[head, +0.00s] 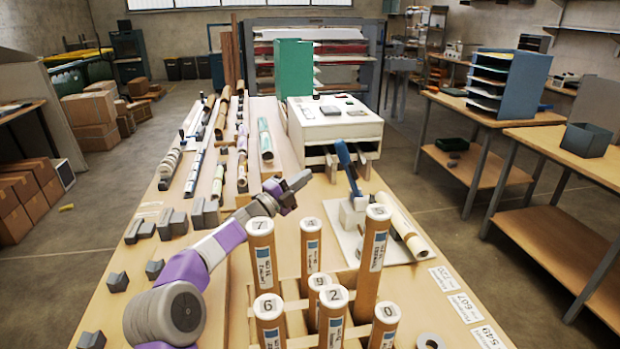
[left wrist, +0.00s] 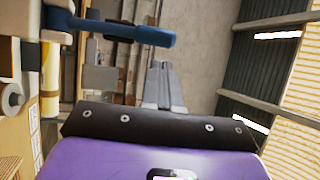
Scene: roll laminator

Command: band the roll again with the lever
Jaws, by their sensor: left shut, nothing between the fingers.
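The lever (head: 345,158) is a blue handle standing up, tilted, from a white bander (head: 352,214) on a pale base plate. It also shows large at the upper left of the left wrist view (left wrist: 120,30). A tan paper roll (head: 402,226) lies slanted on the plate, right of the lever, with a dark ring near its front end. My left gripper (head: 302,180) is shut and empty, a little left of the lever and apart from it. Its closed fingers show in the left wrist view (left wrist: 161,82). My right gripper is not in view.
Upright capped tubes (head: 261,255) in a wooden rack stand in front of the plate. A white cabinet (head: 335,125) stands behind the lever. Rolls and grey blocks (head: 205,215) line the table's left side. Number cards (head: 466,307) lie along the right edge.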

